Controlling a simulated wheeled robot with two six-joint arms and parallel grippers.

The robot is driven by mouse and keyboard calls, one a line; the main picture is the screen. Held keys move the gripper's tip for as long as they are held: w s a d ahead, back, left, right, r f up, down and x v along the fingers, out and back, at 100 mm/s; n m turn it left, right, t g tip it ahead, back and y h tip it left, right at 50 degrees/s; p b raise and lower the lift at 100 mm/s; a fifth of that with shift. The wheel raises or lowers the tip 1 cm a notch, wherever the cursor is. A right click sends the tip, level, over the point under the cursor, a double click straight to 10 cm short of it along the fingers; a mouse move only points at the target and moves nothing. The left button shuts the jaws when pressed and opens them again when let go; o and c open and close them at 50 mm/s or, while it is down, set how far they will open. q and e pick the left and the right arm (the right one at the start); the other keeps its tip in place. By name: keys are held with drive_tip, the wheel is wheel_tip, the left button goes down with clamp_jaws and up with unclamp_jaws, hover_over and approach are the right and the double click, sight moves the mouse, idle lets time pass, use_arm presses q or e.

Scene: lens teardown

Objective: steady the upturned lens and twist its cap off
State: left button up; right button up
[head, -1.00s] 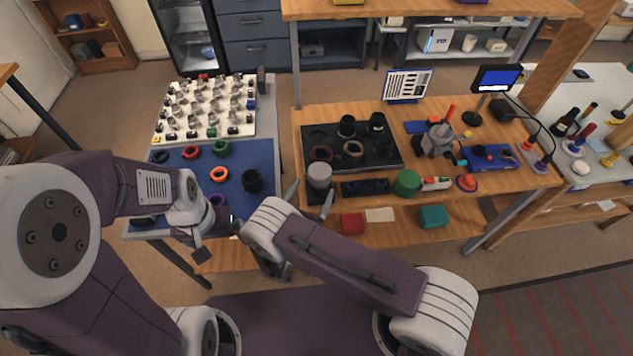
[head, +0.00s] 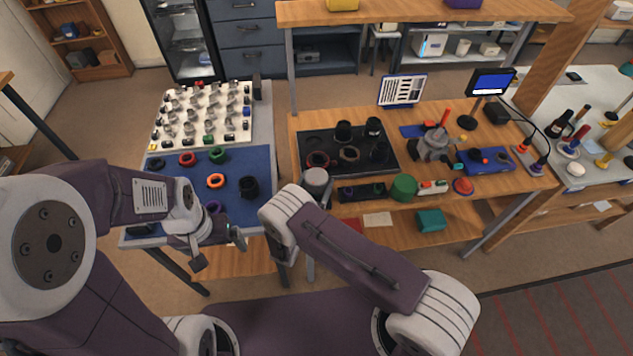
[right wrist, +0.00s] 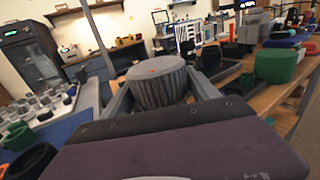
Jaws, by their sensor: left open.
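A grey ribbed cylinder (head: 315,180), which looks like the upturned lens with its cap, stands at the front left of the wooden bench. It fills the middle of the right wrist view (right wrist: 157,84), with a small red mark on its flat top. My right gripper (right wrist: 160,100) has one finger on each side of it; I cannot tell whether both press on it. My left gripper (head: 217,254) is open and empty, in front of the blue mat, apart from the cylinder.
A black tray (head: 322,138) with dark lens parts lies behind the cylinder. A green cylinder (head: 403,187) and a dark slotted block (head: 362,191) are to its right. The blue mat (head: 232,167) at left holds several rings. A teal box (head: 431,220) sits on the lower shelf.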

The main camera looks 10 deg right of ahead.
drive_tip(key=shift+o, duration=1.4)
drive_tip(key=v, duration=1.2)
